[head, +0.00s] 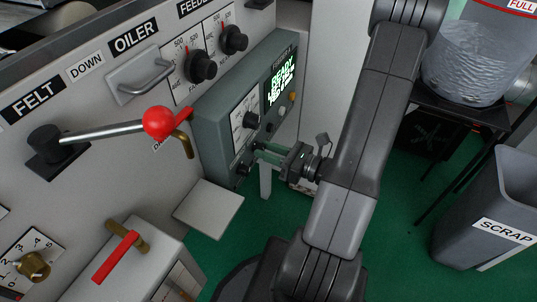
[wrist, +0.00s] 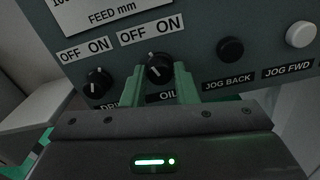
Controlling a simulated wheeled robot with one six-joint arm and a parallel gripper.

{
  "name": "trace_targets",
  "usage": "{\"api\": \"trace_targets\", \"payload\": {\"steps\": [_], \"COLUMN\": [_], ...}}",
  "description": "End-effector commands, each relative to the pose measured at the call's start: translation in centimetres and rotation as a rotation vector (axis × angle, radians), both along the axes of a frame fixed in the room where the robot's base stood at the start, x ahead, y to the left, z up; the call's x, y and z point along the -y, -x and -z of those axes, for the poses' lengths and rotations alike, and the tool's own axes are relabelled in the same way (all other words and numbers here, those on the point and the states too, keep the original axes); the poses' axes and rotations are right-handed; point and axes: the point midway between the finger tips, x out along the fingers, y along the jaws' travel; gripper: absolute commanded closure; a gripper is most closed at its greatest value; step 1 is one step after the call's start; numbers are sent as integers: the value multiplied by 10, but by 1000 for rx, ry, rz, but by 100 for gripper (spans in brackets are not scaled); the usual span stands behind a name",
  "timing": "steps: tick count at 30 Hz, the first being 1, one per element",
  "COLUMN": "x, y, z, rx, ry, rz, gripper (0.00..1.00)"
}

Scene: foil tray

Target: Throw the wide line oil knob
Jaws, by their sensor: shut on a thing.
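The oil knob (wrist: 160,68) is a black rotary knob on the grey-green control box, with OFF and ON printed above it and a partly covered OIL label below. Its white mark appears to point up and left, toward OFF. My gripper (wrist: 160,75) has its two green fingers on either side of this knob and is shut on it. In the head view my gripper (head: 258,149) reaches the lower part of the box face from the right, and the knob is hidden there by the fingers.
A similar knob (wrist: 97,83) sits just left, its label partly covered. JOG BACK (wrist: 230,49) and JOG FWD (wrist: 300,34) buttons are to the right. The control box (head: 212,132) has a lit green display. A red-ball lever (head: 160,122) stands left; a scrap bin (head: 490,205) is far right.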

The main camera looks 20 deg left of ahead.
Motion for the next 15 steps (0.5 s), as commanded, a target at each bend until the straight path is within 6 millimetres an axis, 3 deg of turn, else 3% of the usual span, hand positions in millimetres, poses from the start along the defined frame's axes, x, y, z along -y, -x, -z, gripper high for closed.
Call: {"api": "trace_targets", "payload": {"steps": [15], "x": [0], "y": [0], "z": [1], "rx": [187], "ry": [17], "rz": [0], "gripper": [96]}}
